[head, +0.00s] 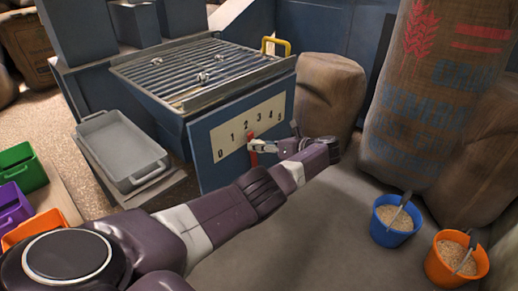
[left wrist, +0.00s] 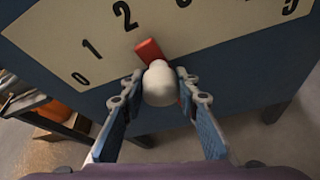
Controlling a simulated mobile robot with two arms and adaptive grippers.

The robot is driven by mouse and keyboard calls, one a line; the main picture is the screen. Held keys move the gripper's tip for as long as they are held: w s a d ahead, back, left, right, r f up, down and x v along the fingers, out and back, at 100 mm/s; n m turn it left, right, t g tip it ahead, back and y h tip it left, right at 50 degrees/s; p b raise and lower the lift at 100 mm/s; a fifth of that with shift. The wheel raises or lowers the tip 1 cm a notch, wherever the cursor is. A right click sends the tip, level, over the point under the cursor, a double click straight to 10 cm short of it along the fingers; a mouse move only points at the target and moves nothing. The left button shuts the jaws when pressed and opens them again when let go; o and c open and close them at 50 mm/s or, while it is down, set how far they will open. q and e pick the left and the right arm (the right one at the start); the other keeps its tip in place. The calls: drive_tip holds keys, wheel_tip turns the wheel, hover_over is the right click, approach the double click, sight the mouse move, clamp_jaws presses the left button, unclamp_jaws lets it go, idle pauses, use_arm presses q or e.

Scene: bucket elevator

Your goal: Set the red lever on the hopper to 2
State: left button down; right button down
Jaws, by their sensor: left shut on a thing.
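The red lever (left wrist: 148,50) sits on the hopper's dial plate, and in the head view its red part (head: 253,158) shows beside my gripper. It has a white round knob (left wrist: 159,84). Its red tip points up-left at about the 2 in the left wrist view. The cream dial plate (head: 228,144) carries the numbers 0 to 5 on the front of the blue hopper (head: 205,178). My left gripper (left wrist: 157,86) is shut on the knob, a finger on each side. In the head view my left gripper (head: 264,147) hides part of the lever. My right gripper is not in view.
A metal grate (head: 205,70) tops the hopper, with a yellow handle (head: 283,44) behind. A grey tray (head: 118,150) stands left. Sacks (head: 328,95) stand behind my arm. A blue bucket (head: 395,222) and an orange bucket (head: 455,260) of grain stand at the right.

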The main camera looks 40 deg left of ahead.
use_arm(q)
drive_tip(key=c, duration=1.5)
unclamp_jaws()
drive_tip(key=shift+o, duration=0.2)
drive_tip(key=v, duration=1.2)
drive_tip(key=shift+s+f, duration=0.1)
drive_tip(key=shift+f, duration=0.05)
